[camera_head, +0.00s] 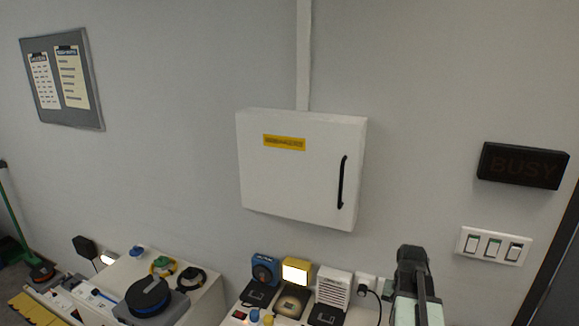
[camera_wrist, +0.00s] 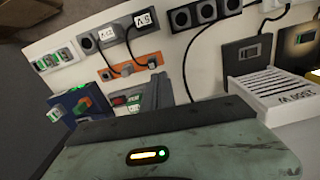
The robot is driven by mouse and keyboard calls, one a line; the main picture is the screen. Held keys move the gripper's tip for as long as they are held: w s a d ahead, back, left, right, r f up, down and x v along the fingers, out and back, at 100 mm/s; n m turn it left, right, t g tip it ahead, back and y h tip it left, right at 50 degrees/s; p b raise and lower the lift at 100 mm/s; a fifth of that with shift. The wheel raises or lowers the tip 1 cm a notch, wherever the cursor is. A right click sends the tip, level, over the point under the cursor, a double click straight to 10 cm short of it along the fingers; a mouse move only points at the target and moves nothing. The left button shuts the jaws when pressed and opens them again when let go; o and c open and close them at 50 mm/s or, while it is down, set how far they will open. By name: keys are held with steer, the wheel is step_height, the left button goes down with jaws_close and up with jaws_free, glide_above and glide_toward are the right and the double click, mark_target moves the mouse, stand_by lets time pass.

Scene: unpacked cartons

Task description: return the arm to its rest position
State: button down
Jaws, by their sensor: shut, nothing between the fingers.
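My arm, with pale green-grey panels, rises from the bottom edge right of centre in the camera_head view. Its dark upper end, where I take my gripper (camera_head: 412,258) to be, stands in front of the wall, between the white grille box and the light switches. The gripper is shut with nothing held. Its separate fingers are hard to make out. In the wrist view a green-grey housing with a dark edge and a small lit indicator fills the bottom, and I cannot tell which part of me it is.
A white wall cabinet (camera_head: 300,170) hangs above centre. Light switches (camera_head: 492,246) and a dark BUSY sign (camera_head: 523,166) are on the right wall. A white grille box (camera_head: 333,289) and a lit yellow lamp (camera_head: 297,272) stand left of my arm. Plugs and sockets (camera_wrist: 205,14) crowd the wrist view.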

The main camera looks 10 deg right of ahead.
steer(key=w+a+f+n+b, duration=0.2)
steer(key=a+n, duration=0.2)
steer(key=a, duration=1.1)
steer(key=w+a+f+n+b, duration=0.2)
steer(key=a+f+n, duration=0.1)
steer(key=a, duration=1.3)
steer(key=shift+f+n+b, duration=0.3)
steer(key=shift+n, duration=0.2)
